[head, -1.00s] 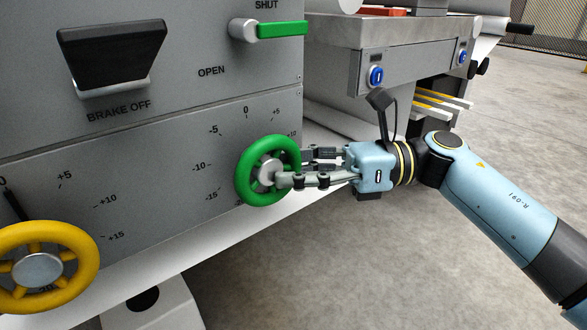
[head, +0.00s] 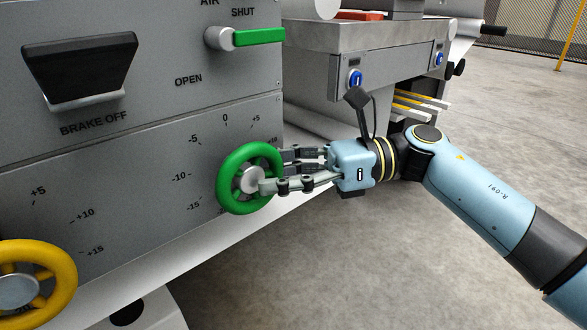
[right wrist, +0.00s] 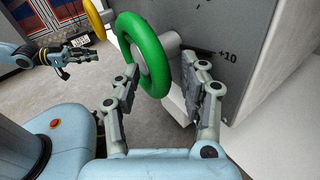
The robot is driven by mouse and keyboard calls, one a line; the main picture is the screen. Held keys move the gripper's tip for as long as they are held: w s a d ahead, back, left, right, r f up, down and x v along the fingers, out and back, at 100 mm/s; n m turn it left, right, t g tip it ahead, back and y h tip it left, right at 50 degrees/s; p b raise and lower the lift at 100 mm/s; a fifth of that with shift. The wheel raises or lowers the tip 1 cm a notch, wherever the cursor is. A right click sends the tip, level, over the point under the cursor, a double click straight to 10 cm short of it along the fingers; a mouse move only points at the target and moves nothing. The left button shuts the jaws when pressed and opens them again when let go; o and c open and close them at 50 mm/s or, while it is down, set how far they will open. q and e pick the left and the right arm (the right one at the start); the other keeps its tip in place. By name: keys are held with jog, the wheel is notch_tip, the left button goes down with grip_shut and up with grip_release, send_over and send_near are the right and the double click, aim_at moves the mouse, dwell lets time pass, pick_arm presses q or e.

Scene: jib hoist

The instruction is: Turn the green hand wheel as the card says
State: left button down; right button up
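The green hand wheel (head: 234,202) is mounted on the grey panel in the head view, over a dial marked from -15 up past +5. My right gripper (head: 273,170) is at the wheel's right side, its fingers spread. In the right wrist view the green wheel's rim (right wrist: 150,60) lies between the two fingers of the right gripper (right wrist: 160,78), with gaps beside it. My left gripper (right wrist: 82,54) shows small in the right wrist view, away from the green wheel.
A yellow hand wheel (head: 62,262) is at the lower left. A black BRAKE OFF paddle (head: 82,68) and a green-handled lever (head: 258,37) at SHUT are above. A grey bench with blue buttons (head: 355,79) stands behind my right arm. Open floor lies at the right.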

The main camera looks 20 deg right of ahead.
jog(key=v, duration=1.1)
jog(key=shift+d, duration=0.4)
